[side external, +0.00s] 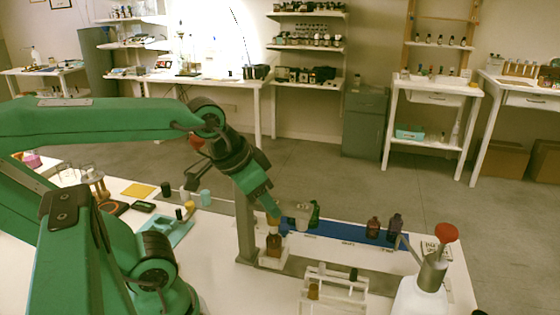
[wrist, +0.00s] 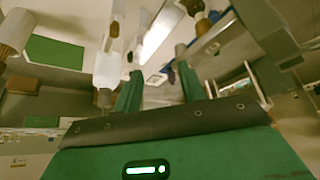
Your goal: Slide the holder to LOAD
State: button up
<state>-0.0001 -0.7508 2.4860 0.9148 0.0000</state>
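A small white holder (side external: 271,262) with an amber bottle (side external: 273,244) standing in it sits on a grey rail (side external: 325,275) in the side view. My gripper (side external: 272,212) points down just above the bottle's top; I cannot tell whether it touches. In the wrist view, the two green fingers of my gripper (wrist: 160,74) stand apart with nothing clearly held between them. I cannot make out the holder for certain in the wrist view. The LOAD mark is too small to read.
A grey post (side external: 244,220) stands just left of the holder. Green (side external: 315,211), brown (side external: 373,228) and purple (side external: 395,226) bottles stand along a blue strip (side external: 340,232) behind the rail. A white rack (side external: 335,284) and a red-topped white bottle (side external: 420,297) are in front and right.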

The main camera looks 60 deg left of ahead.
jog(key=shift+o, duration=0.6)
notch_tip(320, 180, up, 5)
jog(key=g, duration=0.6)
send_over(284, 227)
notch_tip(284, 227, down, 15)
jog(key=shift+a, duration=0.1)
jog(key=shift+f, duration=5.9)
grip_shut()
